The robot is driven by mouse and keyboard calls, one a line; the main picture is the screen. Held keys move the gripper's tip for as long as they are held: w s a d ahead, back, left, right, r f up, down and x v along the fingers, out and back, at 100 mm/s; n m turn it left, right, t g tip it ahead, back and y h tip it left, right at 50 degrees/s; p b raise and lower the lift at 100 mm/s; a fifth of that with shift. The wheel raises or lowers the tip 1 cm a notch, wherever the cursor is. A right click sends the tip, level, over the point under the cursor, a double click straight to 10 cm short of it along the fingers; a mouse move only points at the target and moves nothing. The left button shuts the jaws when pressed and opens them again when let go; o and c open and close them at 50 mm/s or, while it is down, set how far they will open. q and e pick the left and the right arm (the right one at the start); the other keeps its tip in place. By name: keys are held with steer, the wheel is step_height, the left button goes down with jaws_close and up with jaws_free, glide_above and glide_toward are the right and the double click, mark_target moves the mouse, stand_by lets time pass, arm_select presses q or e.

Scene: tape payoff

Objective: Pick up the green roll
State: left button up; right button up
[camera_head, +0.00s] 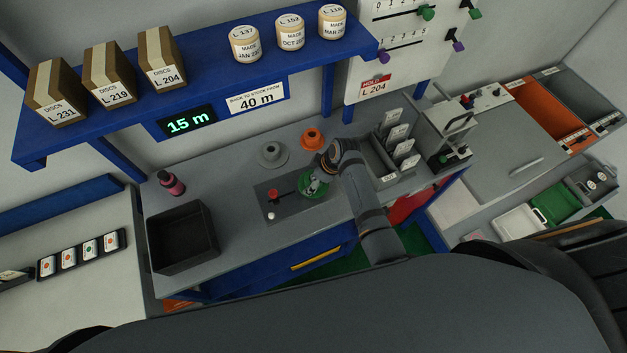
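The green roll (311,190) is on the grey workbench, on a dark plate (290,214) that also carries a red-topped post (275,194). My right arm comes from the lower right, and its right gripper (318,178) is right at the green roll, partly covering it. The fingers are small and overlap the roll, so I cannot tell whether they are open or closed on it. My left gripper is not in view.
A grey flanged piece (272,155) and an orange one (312,139) stand behind the roll. A black bin (182,238) and a pink-red bottle (171,183) are to the left. A card holder (372,158) stands right of the arm. A blue shelf (215,75) hangs above.

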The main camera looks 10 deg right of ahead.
steer(key=c, duration=1.1)
